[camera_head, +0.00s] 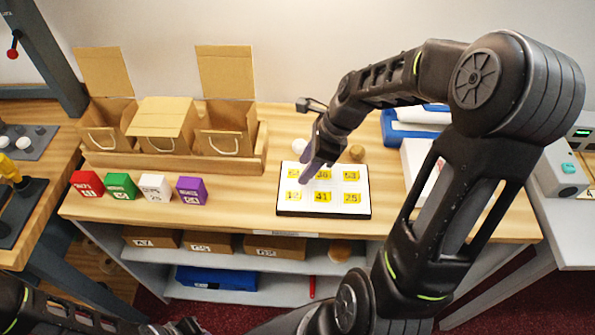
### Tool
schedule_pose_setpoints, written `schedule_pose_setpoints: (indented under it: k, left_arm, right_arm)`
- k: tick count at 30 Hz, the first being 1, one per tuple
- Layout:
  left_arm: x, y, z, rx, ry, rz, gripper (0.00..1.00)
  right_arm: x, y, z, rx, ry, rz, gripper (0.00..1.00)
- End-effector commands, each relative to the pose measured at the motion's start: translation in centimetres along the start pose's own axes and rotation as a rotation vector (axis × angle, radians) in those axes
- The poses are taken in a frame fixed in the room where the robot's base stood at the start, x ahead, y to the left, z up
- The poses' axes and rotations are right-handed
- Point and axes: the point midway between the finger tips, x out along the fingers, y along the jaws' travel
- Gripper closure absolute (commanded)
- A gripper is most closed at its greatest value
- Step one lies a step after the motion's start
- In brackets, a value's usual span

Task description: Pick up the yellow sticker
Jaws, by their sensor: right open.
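A white board (283,210) with a dark edge lies on the wooden counter and carries several yellow stickers with black numbers in two rows. The front row has a left sticker (293,197), a middle sticker reading 41 (322,197) and a right sticker reading 25 (352,198). The back row has a right sticker reading 53 (351,175). My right gripper (308,172) is open and points down over the back left of the board, partly covering the back-row stickers. Contact cannot be told. My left gripper (188,326) is at the bottom edge, its jaws unclear.
Red (87,184), green (121,186), white (155,188) and purple (191,190) blocks stand left of the board. Cardboard boxes sit in a wooden tray (180,167) behind them. A round white item (299,146) and a brown one (357,152) are behind the board.

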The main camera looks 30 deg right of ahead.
Motion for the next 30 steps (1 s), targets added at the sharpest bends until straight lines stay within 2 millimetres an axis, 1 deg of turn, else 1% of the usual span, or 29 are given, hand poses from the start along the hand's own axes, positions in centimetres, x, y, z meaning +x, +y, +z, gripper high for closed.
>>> schedule_pose_setpoints:
  k: [8, 24, 25, 30]
  left_arm:
    - [0.0, 0.01, 0.0, 0.0, 0.0, 0.0, 1.0]
    - [0.0, 0.01, 0.0, 0.0, 0.0, 0.0, 1.0]
    - [0.0, 0.01, 0.0, 0.0, 0.0, 0.0, 1.0]
    - [0.0, 0.01, 0.0, 0.0, 0.0, 0.0, 1.0]
  right_arm:
    - [-0.03, -0.02, 0.0, 0.0, 0.0, 0.0, 0.55]
    - [-0.03, -0.01, 0.0, 0.0, 0.0, 0.0, 0.99]
    - [-0.03, -0.01, 0.0, 0.0, 0.0, 0.0, 1.0]
    - [-0.03, -0.01, 0.01, 0.0, 0.0, 0.0, 1.0]
